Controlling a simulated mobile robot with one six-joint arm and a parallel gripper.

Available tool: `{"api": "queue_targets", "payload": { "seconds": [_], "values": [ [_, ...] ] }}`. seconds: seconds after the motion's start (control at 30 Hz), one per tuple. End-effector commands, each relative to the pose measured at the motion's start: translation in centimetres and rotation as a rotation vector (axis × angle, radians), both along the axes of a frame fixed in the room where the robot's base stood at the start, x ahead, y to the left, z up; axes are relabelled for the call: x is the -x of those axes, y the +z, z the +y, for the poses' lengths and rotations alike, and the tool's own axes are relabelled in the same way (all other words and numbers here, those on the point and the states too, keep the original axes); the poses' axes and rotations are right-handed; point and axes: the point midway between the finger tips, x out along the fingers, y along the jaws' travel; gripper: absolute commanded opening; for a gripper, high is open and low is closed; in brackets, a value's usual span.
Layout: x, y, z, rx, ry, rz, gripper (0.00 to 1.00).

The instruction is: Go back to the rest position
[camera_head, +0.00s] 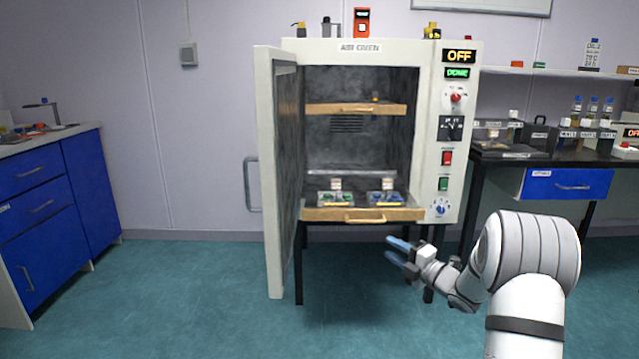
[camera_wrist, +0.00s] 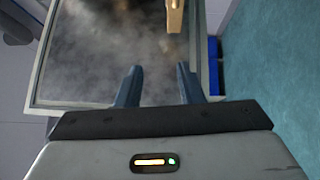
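My gripper (camera_head: 398,253) is in front of the air oven, just below its lower shelf, with its blue fingers pointing left. In the wrist view my gripper (camera_wrist: 157,85) has its two fingers apart with nothing between them. The air oven (camera_head: 387,49) stands with its door (camera_head: 265,170) swung open to the left. The wrist view looks toward the inner face of the open door (camera_wrist: 105,50), with a wooden shelf edge (camera_wrist: 175,18) at the top.
The lower shelf (camera_head: 350,214) is pulled forward and holds two small trays (camera_head: 336,199) (camera_head: 385,198). The upper shelf (camera_head: 355,109) bears a small item. A dark bench (camera_head: 560,155) stands right, blue cabinets (camera_head: 40,190) left. The green floor between is clear.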

Motion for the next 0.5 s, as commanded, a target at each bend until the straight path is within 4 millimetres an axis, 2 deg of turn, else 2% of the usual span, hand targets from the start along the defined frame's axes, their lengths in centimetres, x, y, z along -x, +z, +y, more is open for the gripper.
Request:
{"api": "queue_targets", "payload": {
  "seconds": [0.03,0.33,0.47,0.5],
  "values": [
    [-0.1,1.7,0.0,-0.002,-0.024,0.019,0.34],
    [-0.2,8.3,-0.6,-0.051,-0.225,0.191,0.34],
    [0.7,12.7,-1.1,-0.108,-0.36,0.307,0.34],
    [1.2,14.4,-1.3,-0.135,-0.413,0.352,0.34]
  ]
}}
